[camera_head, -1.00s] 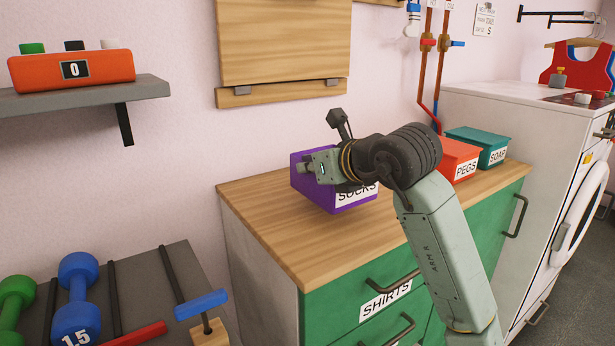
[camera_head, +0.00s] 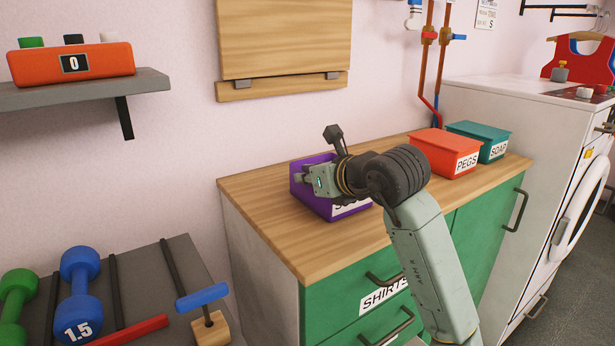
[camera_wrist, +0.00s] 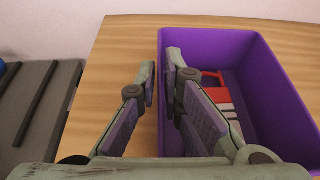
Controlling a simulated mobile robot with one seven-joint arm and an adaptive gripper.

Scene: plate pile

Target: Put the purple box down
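The purple box (camera_head: 330,207) is at the left part of the wooden countertop and appears to rest flat on it. Its white label is partly hidden by my arm. The wrist view shows its open inside (camera_wrist: 245,70), with red and white items (camera_wrist: 218,92) in it. My gripper (camera_wrist: 163,72) straddles the box's left wall, one finger outside and one inside. Wood shows between the outer finger and the wall, so the fingers look slightly open. In the head view my gripper (camera_head: 303,178) is at the box's left end, with the fingertips partly hidden.
The wooden countertop (camera_head: 270,215) has free room in front of the box. An orange PEGS box (camera_head: 436,150) and a teal SOAP box (camera_head: 480,136) stand to the right. A dumbbell rack (camera_head: 190,262) is at lower left. A wall board (camera_head: 285,90) hangs behind.

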